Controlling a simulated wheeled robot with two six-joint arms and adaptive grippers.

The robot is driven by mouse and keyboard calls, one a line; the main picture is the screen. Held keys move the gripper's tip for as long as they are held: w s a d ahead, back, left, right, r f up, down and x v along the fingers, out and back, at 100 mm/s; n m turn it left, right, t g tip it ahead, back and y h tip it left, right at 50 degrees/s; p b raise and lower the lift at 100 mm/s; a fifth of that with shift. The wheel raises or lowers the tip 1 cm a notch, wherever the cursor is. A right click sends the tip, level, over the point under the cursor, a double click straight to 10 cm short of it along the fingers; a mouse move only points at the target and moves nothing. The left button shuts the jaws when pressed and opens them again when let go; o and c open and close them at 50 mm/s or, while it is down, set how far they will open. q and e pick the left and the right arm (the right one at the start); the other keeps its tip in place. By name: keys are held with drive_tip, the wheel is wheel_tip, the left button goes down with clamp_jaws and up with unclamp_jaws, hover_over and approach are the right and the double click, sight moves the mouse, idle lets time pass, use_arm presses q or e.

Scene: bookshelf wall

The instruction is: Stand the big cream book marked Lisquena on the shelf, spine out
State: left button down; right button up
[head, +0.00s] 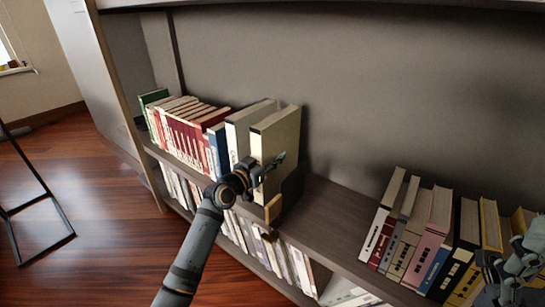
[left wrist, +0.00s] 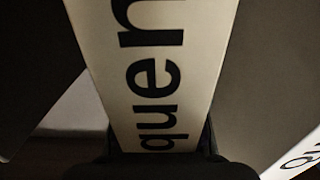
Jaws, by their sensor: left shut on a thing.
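The big cream book (head: 281,132) stands upright at the right end of the left row of books, its spine facing out. My left gripper (head: 268,172) is shut on its spine side. In the left wrist view the cream spine (left wrist: 200,60) fills the middle, with the black letters "quen" running along it and its near end between the fingers. The gripper and wrist hide the lower spine in the head view, so I cannot tell whether its bottom touches the shelf board. My right gripper (head: 518,268) is at the lower right edge; its jaw state is unclear.
A paler thick book (head: 240,130) stands just left of the cream book, with red books (head: 185,135) further left.

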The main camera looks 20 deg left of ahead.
use_arm(q)
drive_tip(key=shift+r, duration=0.4)
drive_tip(key=shift+r+p, duration=0.2)
drive_tip(key=shift+p, duration=0.4)
drive_tip(key=shift+f+b, duration=0.25)
drive_tip(key=shift+b, duration=0.1)
drive_tip(key=c, duration=1.3)
unclamp_jaws()
drive_tip(key=o, duration=0.5)
drive_tip(key=shift+s, duration=0.1)
drive_tip(key=shift+f, duration=0.55)
drive_tip(key=v, duration=1.2)
drive_tip(key=shift+r, duration=0.35)
